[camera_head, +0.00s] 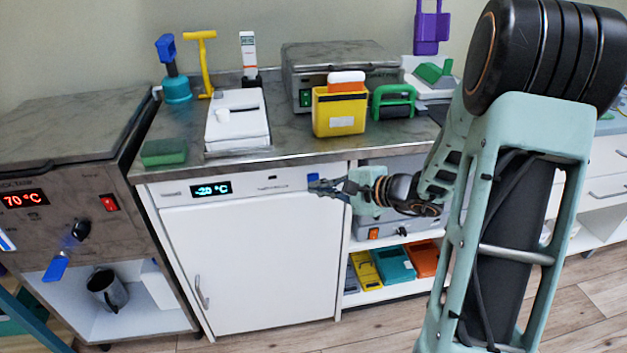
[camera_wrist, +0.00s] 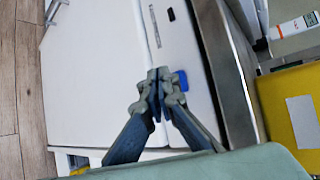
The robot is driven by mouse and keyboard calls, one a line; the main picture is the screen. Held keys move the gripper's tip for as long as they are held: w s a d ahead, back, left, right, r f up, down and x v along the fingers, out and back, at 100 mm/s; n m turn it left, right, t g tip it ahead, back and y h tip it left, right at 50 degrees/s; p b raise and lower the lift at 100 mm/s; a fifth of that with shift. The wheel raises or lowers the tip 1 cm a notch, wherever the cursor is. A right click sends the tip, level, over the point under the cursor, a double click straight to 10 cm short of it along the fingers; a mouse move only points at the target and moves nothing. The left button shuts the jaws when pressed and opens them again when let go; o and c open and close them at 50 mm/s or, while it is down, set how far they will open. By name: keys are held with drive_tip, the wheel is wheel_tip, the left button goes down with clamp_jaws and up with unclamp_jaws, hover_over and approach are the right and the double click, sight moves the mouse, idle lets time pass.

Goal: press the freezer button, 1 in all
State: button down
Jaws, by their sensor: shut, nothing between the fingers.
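The white freezer (camera_head: 255,255) stands under the counter, its door closed. Its top panel has a display (camera_head: 211,189) reading -20 °C. A blue button (camera_head: 313,178) sits at the right end of that panel, and it shows in the wrist view (camera_wrist: 182,80) just right of the fingertips. My gripper (camera_head: 318,187) is shut and empty, its tips right in front of the panel at the button, covering part of it. In the wrist view my gripper (camera_wrist: 158,82) shows its fingertips together beside the button. I cannot tell whether they touch it.
The steel counter edge (camera_head: 230,165) runs just above the panel. A yellow container (camera_head: 340,112) and a white device (camera_head: 237,125) stand on the counter. A steel unit with a 70 °C display (camera_head: 22,199) is at left. An open shelf with coloured boxes (camera_head: 393,264) is at right.

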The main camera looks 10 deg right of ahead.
drive_tip(key=shift+w, duration=0.35)
drive_tip(key=shift+w+b, duration=0.4)
drive_tip(key=shift+w, duration=0.05)
idle(0.8)
drive_tip(key=shift+s, duration=0.15)
drive_tip(key=shift+s+b, duration=0.45)
drive_tip(key=shift+s, duration=0.3)
drive_tip(key=s+b, duration=0.1)
drive_tip(key=s, duration=0.4)
drive_tip(key=shift+b, duration=0.3)
